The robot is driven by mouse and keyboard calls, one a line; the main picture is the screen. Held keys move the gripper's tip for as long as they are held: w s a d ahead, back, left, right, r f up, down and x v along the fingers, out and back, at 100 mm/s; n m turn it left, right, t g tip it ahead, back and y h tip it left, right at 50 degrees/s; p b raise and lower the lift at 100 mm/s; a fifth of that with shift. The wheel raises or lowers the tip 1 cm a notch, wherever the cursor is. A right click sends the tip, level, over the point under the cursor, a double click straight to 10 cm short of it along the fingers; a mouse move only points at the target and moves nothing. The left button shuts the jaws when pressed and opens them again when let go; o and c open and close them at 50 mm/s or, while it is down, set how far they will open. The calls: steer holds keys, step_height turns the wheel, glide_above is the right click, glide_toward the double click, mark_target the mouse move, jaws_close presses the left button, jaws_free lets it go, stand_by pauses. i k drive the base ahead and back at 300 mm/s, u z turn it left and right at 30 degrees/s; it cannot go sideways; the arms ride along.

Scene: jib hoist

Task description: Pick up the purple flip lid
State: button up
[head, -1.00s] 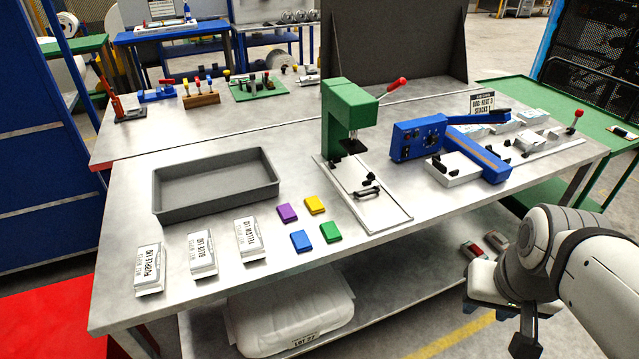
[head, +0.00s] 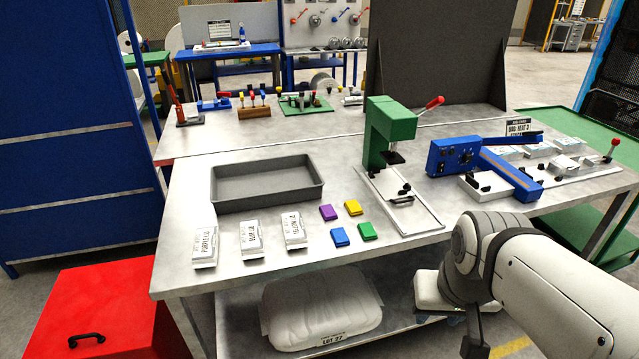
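The purple flip lid (head: 328,212) is a small flat piece lying on the metal workbench (head: 270,262). It is the back left one of a group of coloured lids. The yellow lid (head: 353,207) is to its right, the blue lid (head: 340,236) in front of it, and the green lid (head: 367,231) at the front right. My gripper (head: 462,330) is low at the right, in front of the bench edge and well apart from the lids.
A grey tray (head: 268,203) stands behind left of the lids. A green press (head: 380,135) and a blue sealer (head: 455,155) stand to the right. A red box (head: 100,315) is on the floor.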

mark_target(329, 213)
steer(key=u, duration=0.1)
steer(key=i, duration=1)
steer(key=u, duration=0.05)
